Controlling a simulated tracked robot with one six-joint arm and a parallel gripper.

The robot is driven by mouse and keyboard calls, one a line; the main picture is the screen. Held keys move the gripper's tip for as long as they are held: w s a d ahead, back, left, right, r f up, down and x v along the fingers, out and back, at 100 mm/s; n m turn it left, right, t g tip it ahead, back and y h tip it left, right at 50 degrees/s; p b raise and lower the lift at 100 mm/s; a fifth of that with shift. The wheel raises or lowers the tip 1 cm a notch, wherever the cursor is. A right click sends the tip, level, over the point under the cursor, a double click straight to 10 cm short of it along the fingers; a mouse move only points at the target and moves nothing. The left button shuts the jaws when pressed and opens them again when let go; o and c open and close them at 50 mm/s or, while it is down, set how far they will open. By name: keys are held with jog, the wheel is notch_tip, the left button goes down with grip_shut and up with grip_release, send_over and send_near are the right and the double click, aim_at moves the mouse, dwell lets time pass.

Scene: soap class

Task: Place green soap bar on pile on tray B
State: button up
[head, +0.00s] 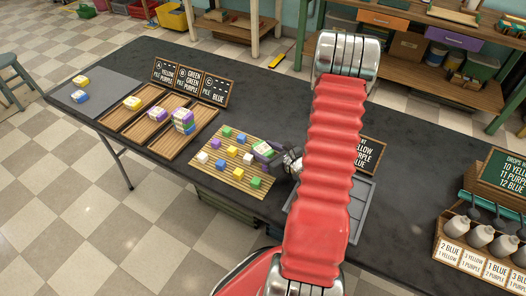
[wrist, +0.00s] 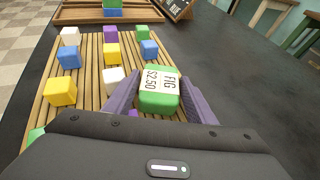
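My gripper (wrist: 143,92) has purple fingers on both sides of a green soap bar (wrist: 159,102) wrapped in a white label reading FIG $2.50. The bar appears clamped between them, over the near right part of the slatted board. The head view shows the gripper (head: 268,150) at the board's right edge, partly hidden by my red arm. Three wooden trays stand to the left. The middle one, tray B (head: 143,131), holds a purple-and-white soap (head: 157,114). Its sign (head: 190,82) reads green, green, purple.
The slatted board (head: 205,166) carries several coloured cubes. The left tray (head: 113,118) holds a yellow soap; the right tray (head: 170,148) holds a stack with purple, blue and green. Chalk signs stand behind the trays. A grey mat (head: 100,92) at far left bears two soaps.

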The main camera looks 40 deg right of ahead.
jog(key=shift+r, duration=0.1)
jog(key=v, duration=1.2)
dwell(0.7)
